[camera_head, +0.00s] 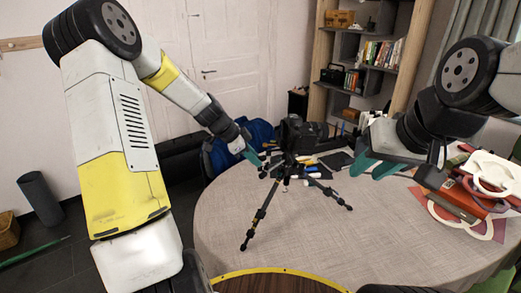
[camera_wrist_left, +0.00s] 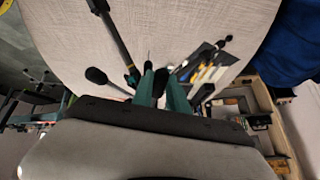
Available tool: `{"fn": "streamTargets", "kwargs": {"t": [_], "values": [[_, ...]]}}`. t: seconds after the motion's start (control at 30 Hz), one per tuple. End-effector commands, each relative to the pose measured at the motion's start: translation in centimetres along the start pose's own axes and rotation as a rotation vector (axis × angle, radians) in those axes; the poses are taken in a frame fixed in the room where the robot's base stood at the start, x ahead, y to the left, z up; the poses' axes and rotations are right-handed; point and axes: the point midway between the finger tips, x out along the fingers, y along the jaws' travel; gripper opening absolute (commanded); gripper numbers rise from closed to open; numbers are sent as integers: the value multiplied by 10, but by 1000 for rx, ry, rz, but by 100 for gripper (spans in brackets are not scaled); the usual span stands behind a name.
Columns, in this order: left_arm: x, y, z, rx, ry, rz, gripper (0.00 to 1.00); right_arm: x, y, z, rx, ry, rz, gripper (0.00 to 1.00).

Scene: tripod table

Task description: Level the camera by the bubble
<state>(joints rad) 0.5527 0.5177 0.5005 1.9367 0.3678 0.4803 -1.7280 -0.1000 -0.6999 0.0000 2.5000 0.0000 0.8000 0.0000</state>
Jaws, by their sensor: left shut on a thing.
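A black camera (camera_head: 293,128) sits on top of a black tripod (camera_head: 262,212), which stands with spread legs on the round table. The bubble is too small to make out. My left gripper (camera_head: 256,159) is beside the tripod head, left of and below the camera. In the left wrist view its teal fingers (camera_wrist_left: 162,90) are close together on a dark part of the tripod, which they mostly hide. A tripod leg (camera_wrist_left: 117,40) runs up from there. My right gripper (camera_head: 376,167) is open and apart from the tripod, above the table on the right.
The table (camera_head: 310,235) has a light cloth and is clear at the front. Pens and small tools (camera_wrist_left: 205,75) lie behind the tripod. Books and white ring-shaped things (camera_head: 492,175) are piled at the right edge. A blue chair (camera_head: 225,150) stands behind the table.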

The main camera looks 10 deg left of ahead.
Motion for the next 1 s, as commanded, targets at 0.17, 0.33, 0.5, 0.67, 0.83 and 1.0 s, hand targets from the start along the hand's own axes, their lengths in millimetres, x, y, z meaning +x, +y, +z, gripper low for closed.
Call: {"fn": "streamTargets", "kwargs": {"t": [0.17,0.33,0.5,0.67,0.83,1.0], "values": [[6,1,4,-11,51,-1,0,0,0,0,0,0,0,32],[9,2,5,-15,81,-3,0,0,0,0,0,0,0,32],[11,2,5,-15,94,-4,0,0,0,0,0,0,0,32],[12,2,6,-14,97,-4,0,0,0,0,0,0,0,32],[12,3,6,-14,97,-3,0,0,0,0,0,0,0,32],[12,3,6,-14,96,-3,34,0,0,0,0,0,0,32]]}}
